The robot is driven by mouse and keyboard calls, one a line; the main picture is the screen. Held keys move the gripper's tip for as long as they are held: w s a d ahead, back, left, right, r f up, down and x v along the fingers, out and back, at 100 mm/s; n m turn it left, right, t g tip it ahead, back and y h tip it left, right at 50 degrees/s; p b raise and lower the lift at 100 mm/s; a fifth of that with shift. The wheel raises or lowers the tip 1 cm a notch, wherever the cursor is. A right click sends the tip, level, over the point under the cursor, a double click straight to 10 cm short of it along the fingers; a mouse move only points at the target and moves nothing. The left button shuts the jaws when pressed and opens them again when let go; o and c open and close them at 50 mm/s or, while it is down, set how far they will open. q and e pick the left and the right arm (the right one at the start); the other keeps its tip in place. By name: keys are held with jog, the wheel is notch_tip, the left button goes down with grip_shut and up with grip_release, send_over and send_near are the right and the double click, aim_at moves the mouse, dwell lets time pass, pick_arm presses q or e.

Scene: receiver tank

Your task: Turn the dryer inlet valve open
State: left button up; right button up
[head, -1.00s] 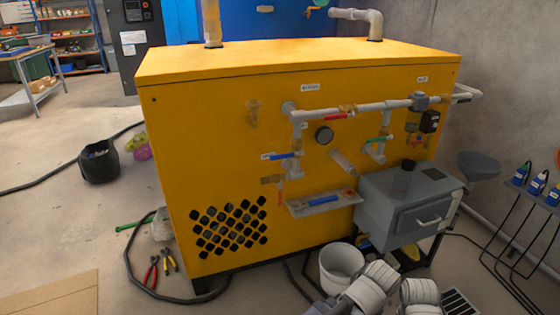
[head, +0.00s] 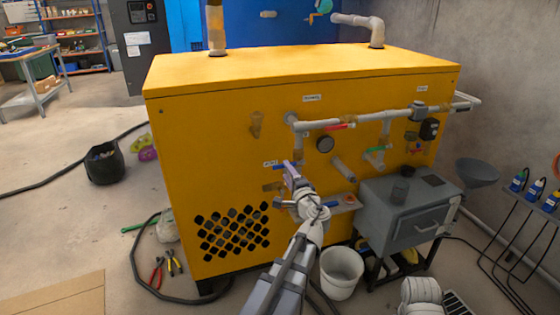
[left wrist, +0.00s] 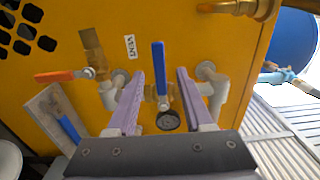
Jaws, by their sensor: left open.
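My left gripper (head: 291,177) is in front of this valve. In the left wrist view its fingers (left wrist: 160,88) are open, one on each side of the handle, with gaps visible; I see no grip on it. Other valves have a red handle (head: 341,126), a green handle (head: 376,149) and an orange handle (left wrist: 65,76).
The yellow cabinet (head: 195,130) fills the middle. A small shelf (left wrist: 42,100) holds a blue-handled item near the orange handle. A grey box (head: 395,220), a white bucket (head: 341,270) and a black hose (head: 145,285) are in front. Open floor lies at left.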

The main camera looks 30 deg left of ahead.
pick_arm(q)
jog(key=shift+x, duration=3.95)
jog(key=shift+s, duration=0.1)
grip_shut()
